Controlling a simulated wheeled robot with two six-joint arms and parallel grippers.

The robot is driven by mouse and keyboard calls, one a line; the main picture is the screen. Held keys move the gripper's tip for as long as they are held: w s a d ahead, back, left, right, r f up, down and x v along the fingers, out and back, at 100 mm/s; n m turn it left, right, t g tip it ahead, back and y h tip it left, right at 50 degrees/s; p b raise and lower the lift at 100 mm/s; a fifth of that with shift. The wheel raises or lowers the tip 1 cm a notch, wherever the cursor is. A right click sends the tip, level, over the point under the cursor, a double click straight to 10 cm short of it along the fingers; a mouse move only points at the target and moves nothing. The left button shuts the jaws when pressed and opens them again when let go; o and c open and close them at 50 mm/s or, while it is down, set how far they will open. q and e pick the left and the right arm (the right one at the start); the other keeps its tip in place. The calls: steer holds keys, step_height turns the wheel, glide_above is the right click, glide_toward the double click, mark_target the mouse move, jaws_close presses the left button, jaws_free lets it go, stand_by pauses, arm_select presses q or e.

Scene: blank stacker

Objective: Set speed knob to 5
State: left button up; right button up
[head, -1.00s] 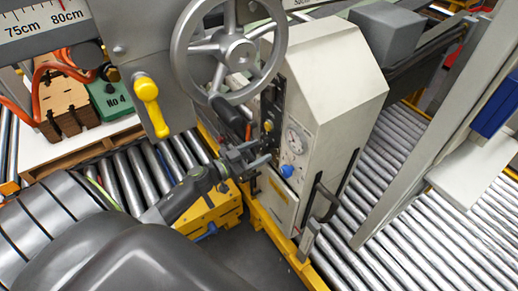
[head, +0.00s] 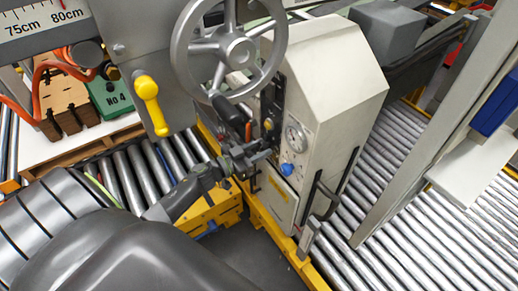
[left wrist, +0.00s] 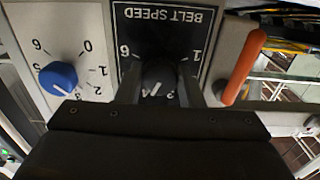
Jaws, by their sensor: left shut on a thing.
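The black speed knob (left wrist: 158,77) sits on a black panel marked BELT SPEED (left wrist: 155,18), upside down in the left wrist view. Its white pointer line aims at about the 4. The 6, 4 and 1 of its scale can be read; a finger hides the place of the 5. My left gripper (left wrist: 158,90) has one finger on each side of the knob and is shut on it. In the head view the left gripper (head: 262,150) is at the cream machine's (head: 335,85) control face, and the knob is hidden there. My right gripper is not in view.
A blue knob (left wrist: 58,77) with its own scale is left of the panel in the wrist view. An orange lever (left wrist: 243,66) is close on the right. In the head view, a handwheel (head: 230,48) hangs above the gripper, and a round gauge (head: 296,136) is beside it.

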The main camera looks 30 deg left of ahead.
arm_select(q)
steer(key=m, duration=0.3)
steer(key=shift+m, duration=0.4)
steer(key=m, duration=0.4)
steer(key=shift+m, duration=0.3)
steer(key=o, duration=1)
